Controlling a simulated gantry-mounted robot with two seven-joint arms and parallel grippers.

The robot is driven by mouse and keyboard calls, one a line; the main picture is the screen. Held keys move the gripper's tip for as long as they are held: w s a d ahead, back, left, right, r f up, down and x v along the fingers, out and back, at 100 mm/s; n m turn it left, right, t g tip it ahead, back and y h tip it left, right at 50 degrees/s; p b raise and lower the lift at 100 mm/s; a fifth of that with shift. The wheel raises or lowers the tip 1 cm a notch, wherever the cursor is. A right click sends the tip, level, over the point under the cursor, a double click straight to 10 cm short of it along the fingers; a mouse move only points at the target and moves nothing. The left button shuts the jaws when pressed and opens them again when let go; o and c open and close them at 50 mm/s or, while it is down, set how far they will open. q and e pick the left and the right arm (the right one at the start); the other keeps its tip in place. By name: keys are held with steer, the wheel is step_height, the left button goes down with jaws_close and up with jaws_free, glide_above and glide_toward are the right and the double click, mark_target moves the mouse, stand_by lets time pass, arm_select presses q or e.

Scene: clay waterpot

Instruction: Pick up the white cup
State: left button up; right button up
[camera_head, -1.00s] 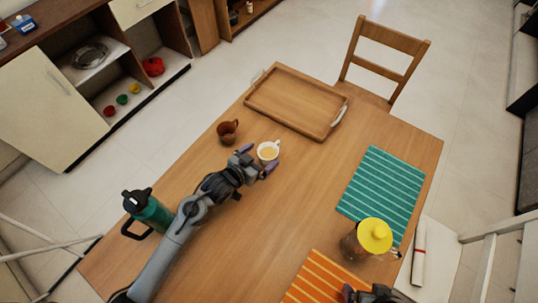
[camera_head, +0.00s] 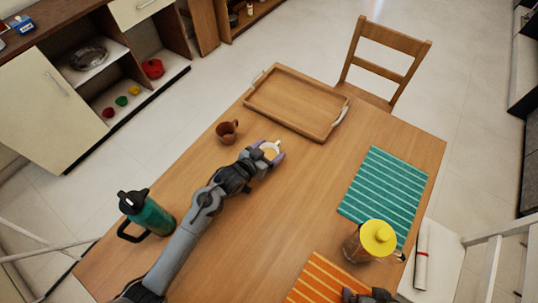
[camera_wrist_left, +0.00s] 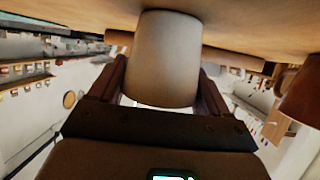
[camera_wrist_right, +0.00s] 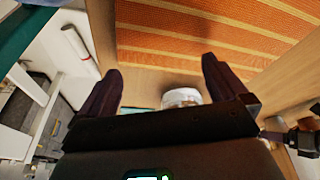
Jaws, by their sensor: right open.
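The white cup (camera_head: 271,147) stands on the wooden table (camera_head: 330,170), partly hidden by my left gripper (camera_head: 263,156). In the left wrist view the cup (camera_wrist_left: 166,58) is large and lies between the two fingers, which reach along both sides of it. A narrow gap seems to show between fingers and cup, so the left gripper looks open around it. My right gripper (camera_wrist_right: 160,85) is open and empty at the near edge, above the orange striped mat (camera_wrist_right: 200,45).
A brown clay cup (camera_head: 227,131) stands left of the white cup. A wooden tray (camera_head: 268,111) lies behind. A green bottle (camera_head: 150,214) stands at the left edge. A yellow-lidded pot (camera_head: 378,237) stands right, by the green mat (camera_head: 385,190). The table's middle is clear.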

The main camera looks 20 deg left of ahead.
arm_select(q)
steer(key=shift+c, duration=1.4)
arm_select(e)
steer(key=shift+d, duration=0.1)
arm_select(q)
steer(key=shift+r, duration=0.1)
